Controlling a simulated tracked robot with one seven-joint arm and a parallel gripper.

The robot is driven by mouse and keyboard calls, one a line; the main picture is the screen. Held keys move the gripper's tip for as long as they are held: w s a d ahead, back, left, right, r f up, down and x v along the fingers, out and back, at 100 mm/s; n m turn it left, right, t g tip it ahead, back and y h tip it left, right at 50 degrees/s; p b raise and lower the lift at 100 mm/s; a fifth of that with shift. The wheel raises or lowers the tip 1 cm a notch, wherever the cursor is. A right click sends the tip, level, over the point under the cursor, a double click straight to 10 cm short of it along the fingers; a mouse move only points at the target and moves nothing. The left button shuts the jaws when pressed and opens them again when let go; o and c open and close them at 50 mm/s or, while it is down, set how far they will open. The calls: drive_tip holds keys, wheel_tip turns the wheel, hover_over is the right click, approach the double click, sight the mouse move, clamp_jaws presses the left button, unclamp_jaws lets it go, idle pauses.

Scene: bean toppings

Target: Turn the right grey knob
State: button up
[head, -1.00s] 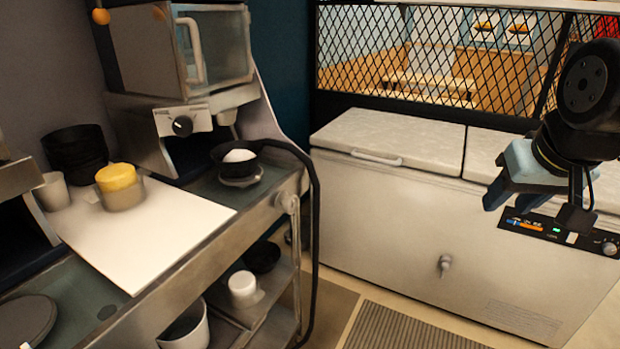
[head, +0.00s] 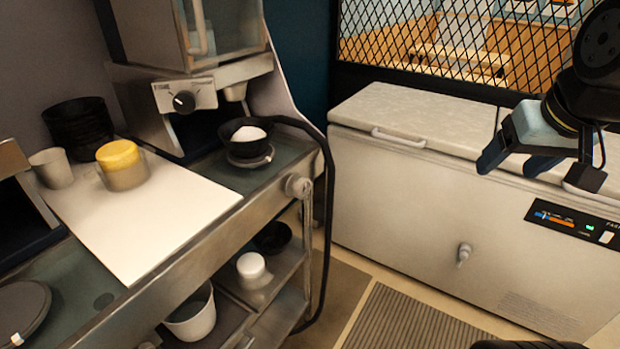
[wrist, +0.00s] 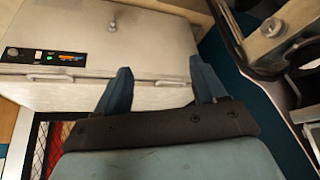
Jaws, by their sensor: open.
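The right grey knob (head: 298,187) is a round metal knob on the front edge of the steel counter, at its right end below the black bowl. It also shows in the wrist view (wrist: 272,27) at the upper right. My gripper (head: 513,162) is at the right of the head view, in front of the white freezer, well to the right of the knob and apart from it. In the wrist view its two blue fingers (wrist: 160,72) are spread with nothing between them.
A black bowl of white food (head: 247,138) stands on the counter above the knob. A black hose (head: 325,220) hangs just right of the knob. The white freezer (head: 400,185) stands behind. Shelves with a white pot (head: 190,318) are below. Open floor (head: 345,300) lies between counter and freezer.

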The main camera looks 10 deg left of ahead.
drive_tip(key=shift+o, duration=0.9)
drive_tip(key=w+a+n+g+y, duration=0.1)
drive_tip(key=w+a+n+y, duration=0.1)
drive_tip(key=w+a, duration=0.4)
drive_tip(key=shift+w+f+n, duration=0.15)
drive_tip(key=shift+f+n, duration=0.05)
drive_tip(key=shift+n, duration=0.6)
drive_tip(key=n+g+y, duration=0.1)
drive_tip(key=n+g, duration=0.2)
drive_tip(key=n, duration=0.6)
approach(306, 182)
drive_tip(key=x, duration=1)
drive_tip(key=shift+a+f, duration=0.15)
drive_tip(key=shift+a, duration=0.05)
drive_tip(key=shift+c, duration=0.3)
drive_tip(key=c, duration=0.9)
drive_tip(key=shift+d, duration=0.25)
drive_tip(key=shift+c, duration=0.2)
drive_tip(key=shift+a, duration=0.15)
